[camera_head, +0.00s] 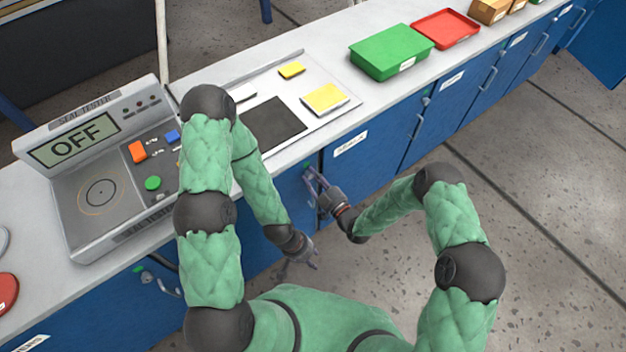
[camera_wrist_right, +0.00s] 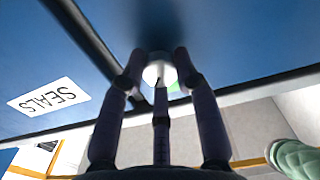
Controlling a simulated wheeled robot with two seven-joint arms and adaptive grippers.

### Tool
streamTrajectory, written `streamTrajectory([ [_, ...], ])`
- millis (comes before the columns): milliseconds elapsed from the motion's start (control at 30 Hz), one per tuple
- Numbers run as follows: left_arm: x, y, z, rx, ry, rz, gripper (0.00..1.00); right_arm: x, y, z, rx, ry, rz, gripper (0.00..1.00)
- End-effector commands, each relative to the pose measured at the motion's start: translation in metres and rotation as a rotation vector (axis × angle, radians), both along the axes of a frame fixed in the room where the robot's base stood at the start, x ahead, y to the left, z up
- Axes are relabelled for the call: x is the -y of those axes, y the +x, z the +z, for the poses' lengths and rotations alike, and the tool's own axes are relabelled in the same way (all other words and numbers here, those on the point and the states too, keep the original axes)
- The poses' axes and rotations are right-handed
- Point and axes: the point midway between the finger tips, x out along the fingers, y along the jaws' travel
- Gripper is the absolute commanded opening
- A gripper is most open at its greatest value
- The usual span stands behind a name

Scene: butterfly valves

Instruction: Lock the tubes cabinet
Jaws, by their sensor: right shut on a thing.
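My right gripper (camera_head: 318,185) is at the front of the blue cabinets, just under the counter edge. In the right wrist view its fingers (camera_wrist_right: 158,70) are shut on a small pale round lock knob (camera_wrist_right: 153,75) on a blue door. A dark gap separates that door from a panel with an upside-down SEALS label (camera_wrist_right: 48,96). A green patch (camera_wrist_right: 174,90) shows beside the knob. No tubes label is readable in either view. My left gripper (camera_head: 298,264) hangs lower, in front of the cabinets, apart from them, with its fingers spread and empty.
The grey counter (camera_head: 225,85) runs above the cabinets. It carries a seal tester (camera_head: 105,165) reading OFF, a green bin (camera_head: 391,51) and a red tray (camera_head: 445,28). More blue doors with handles (camera_head: 418,125) extend right. The speckled floor (camera_head: 540,200) in front is clear.

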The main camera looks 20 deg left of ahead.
Motion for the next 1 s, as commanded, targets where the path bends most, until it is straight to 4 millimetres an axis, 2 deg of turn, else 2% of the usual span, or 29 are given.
streamTrajectory([
  [600,0.0,0.0,-0.024,0.0,0.0,0.0,0.4,0.0,0.0,-0.001,-0.449,0.351,0.002,0.0],
  [1000,0.0,0.0,-0.031,0.0,0.0,0.0,0.4,0.0,0.0,-0.001,-0.64,0.498,0.001,0.0],
])
